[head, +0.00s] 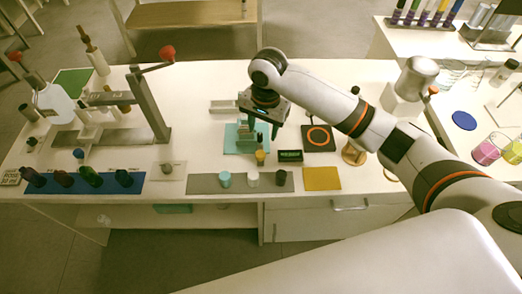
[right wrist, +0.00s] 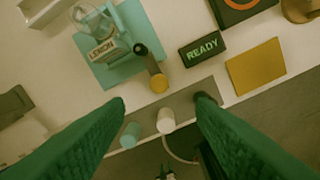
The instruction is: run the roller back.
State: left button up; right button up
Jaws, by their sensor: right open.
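A teal device (right wrist: 108,45) with a white LEMON label (right wrist: 103,52) stands on a teal mat (right wrist: 93,68). A dark arm with a black knob (right wrist: 140,49) and an amber end (right wrist: 159,84) sticks out from its right side. I cannot tell for certain which part is the roller. In the head view the device (head: 243,138) is partly hidden by my right gripper (head: 264,112), which hangs above it. In the right wrist view the green fingers (right wrist: 162,102) are apart with nothing between them. My left gripper is not in view.
A READY display (head: 290,155) and a black pad with an orange ring (head: 318,137) lie right of the device. Teal, white and dark caps (head: 253,179) stand on a grey strip in front. A lever press (head: 150,105) and dark bottles (head: 89,176) stand left.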

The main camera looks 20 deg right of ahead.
aim_at(261, 154)
jog(key=f, duration=1.1)
jog(key=shift+w+a+f, duration=0.15)
jog(key=shift+a+f, duration=0.1)
jog(key=shift+f, duration=0.1)
jog(key=shift+c, duration=0.3)
